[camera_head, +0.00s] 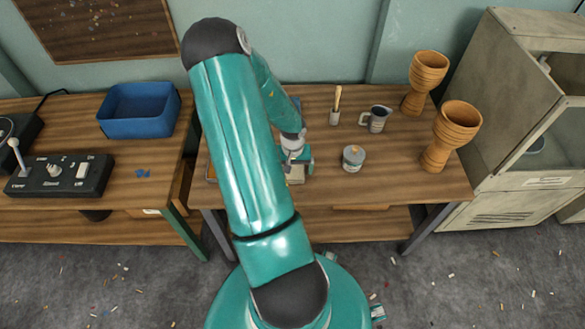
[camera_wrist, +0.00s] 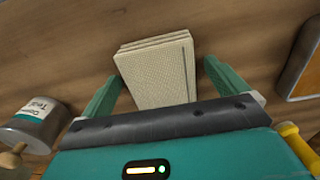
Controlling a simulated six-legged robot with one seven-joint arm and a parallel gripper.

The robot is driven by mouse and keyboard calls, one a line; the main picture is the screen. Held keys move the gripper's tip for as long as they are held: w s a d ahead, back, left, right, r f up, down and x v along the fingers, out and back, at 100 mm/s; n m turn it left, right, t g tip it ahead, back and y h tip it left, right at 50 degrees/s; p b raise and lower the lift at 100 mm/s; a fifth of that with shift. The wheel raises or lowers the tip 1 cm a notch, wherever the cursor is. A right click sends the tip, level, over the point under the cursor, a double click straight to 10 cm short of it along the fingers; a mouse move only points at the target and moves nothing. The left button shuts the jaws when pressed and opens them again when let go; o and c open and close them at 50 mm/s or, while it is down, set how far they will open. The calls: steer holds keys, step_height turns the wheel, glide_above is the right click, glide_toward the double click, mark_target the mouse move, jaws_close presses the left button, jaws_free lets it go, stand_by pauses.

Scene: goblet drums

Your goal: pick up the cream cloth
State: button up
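The cream cloth (camera_wrist: 155,72) is a folded, layered stack of woven fabric on the wooden bench in the wrist view. My gripper (camera_wrist: 160,68) is open, with one teal finger on each side of the cloth. The left finger is very close to the cloth's left edge, and I cannot tell whether it touches. A narrow gap shows at the right finger. The cloth's near end is hidden behind the gripper body. In the head view, my gripper (camera_head: 297,163) is low over the bench, and a small pale part of the cloth (camera_head: 296,174) shows beneath it.
A labelled tin (camera_wrist: 35,122) lies left of my gripper; an orange-edged object (camera_wrist: 302,65) is at right. A blue bin (camera_head: 140,125) is left.

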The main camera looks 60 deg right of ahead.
steer(key=c, duration=1)
steer(key=shift+r, duration=0.1)
steer(key=shift+r, duration=0.25)
step_height(320, 180, up, 2)
steer(key=shift+r, duration=0.1)
steer(key=w+a+r, duration=0.9)
steer(key=w+r, duration=0.1)
steer(key=shift+w+a, duration=0.1)
steer(key=shift+a, duration=0.25)
